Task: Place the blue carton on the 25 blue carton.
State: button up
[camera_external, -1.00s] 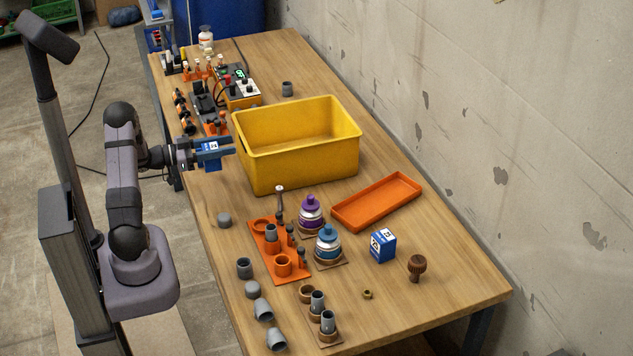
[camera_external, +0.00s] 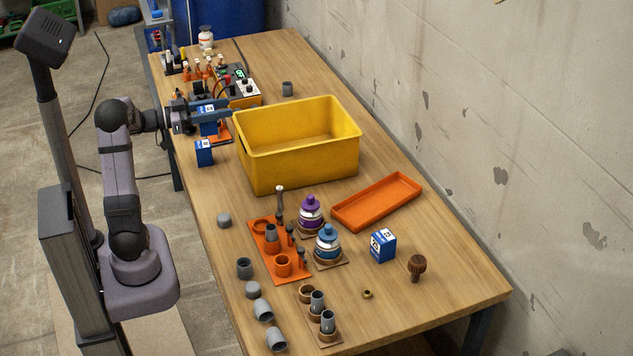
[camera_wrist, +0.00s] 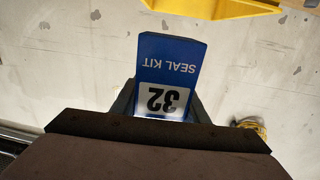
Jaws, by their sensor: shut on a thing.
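My gripper (camera_external: 215,108) is raised at the left edge of the table, left of the yellow bin. It is shut on a blue carton (camera_external: 209,128). In the wrist view the held carton (camera_wrist: 170,60) shows "SEAL KIT" and "32", upside down in the picture. A second blue carton (camera_external: 204,153) with a white label stands on the table's left edge, below the held one in the picture. A third blue carton (camera_external: 382,246) with a white label stands at the front right. I cannot surely read the numbers on these two.
The yellow bin (camera_external: 300,172) stands close right of my gripper. Orange and dark fixtures (camera_external: 200,70) and a meter box (camera_external: 242,88) lie behind. An orange tray (camera_external: 376,203), an orange parts plate (camera_external: 270,250) and several grey fittings occupy the front.

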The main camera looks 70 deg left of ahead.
jog(key=w+d+r+n+y, duration=0.1)
jog(key=w+d+r, duration=0.15)
jog(key=w, duration=0.55)
jog(key=w+d+r+y, duration=0.1)
jog(key=w+r, duration=0.3)
jog(key=w, duration=0.5)
jog(key=w+d+n+y, duration=0.1)
jog(key=w+d, duration=1.4)
jog(key=d, duration=0.1)
jog(key=w+d+f+m+h, duration=0.1)
jog(key=w+d+f, duration=0.15)
jog(key=d, duration=0.95)
jog(key=w+d+f+h, duration=0.15)
jog(key=d+f, duration=0.25)
jog(key=d, duration=0.8)
notch_tip(320, 180, down, 14)
jog(key=shift+f+y, duration=0.2)
jog(key=shift+y, duration=0.15)
jog(key=shift+d, duration=0.1)
